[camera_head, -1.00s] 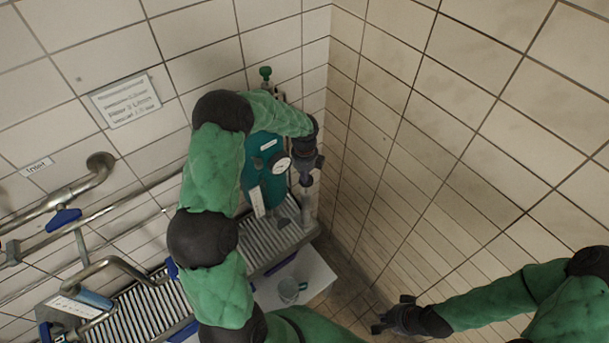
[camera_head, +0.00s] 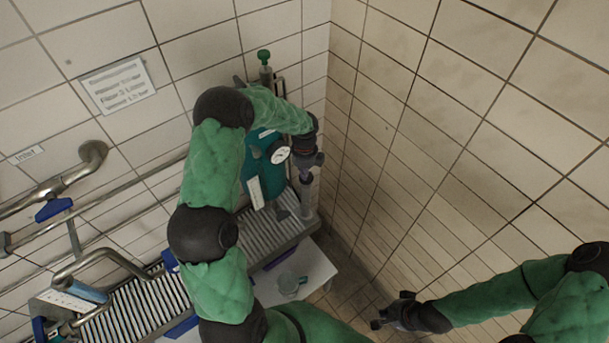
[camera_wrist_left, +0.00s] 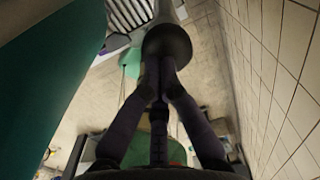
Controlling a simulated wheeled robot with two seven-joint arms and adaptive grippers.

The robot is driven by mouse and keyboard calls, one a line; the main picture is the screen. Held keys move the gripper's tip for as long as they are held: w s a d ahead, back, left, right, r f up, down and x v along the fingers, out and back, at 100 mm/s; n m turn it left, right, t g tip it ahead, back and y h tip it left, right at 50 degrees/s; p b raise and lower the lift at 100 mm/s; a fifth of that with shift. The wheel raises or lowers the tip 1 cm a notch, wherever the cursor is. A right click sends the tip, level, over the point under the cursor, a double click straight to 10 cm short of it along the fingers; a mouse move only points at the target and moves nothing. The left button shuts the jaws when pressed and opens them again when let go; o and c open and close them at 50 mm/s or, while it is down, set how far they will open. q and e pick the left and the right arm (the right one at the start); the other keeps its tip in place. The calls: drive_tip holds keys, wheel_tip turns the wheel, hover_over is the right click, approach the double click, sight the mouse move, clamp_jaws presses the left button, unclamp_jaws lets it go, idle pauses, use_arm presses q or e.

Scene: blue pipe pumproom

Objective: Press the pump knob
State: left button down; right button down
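The pump is a teal unit (camera_head: 255,157) with a white round gauge (camera_head: 278,155) in the corner, partly hidden behind my left arm. A green knob (camera_head: 263,55) tops a grey stem at its back. A grey upright cylinder (camera_head: 308,197) stands at its right; its dark round top (camera_wrist_left: 167,42) shows in the left wrist view. My left gripper (camera_head: 308,177) points down over this cylinder. In the left wrist view its fingers converge and look shut at the dark top (camera_wrist_left: 160,94); contact is unclear. My right gripper (camera_head: 385,310) is open and empty, low in the picture.
Bent metal pipes (camera_head: 75,180) with blue handles run along the left wall. A ribbed grate (camera_head: 150,306) lies below them. A clear cup (camera_head: 290,283) stands on a white surface (camera_head: 318,268). The tiled right wall (camera_head: 450,130) is close beside my left gripper.

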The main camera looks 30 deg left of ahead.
use_arm(q)
wheel_tip(320, 180, up, 11)
drive_tip(key=shift+f, duration=0.2)
idle(1.4)
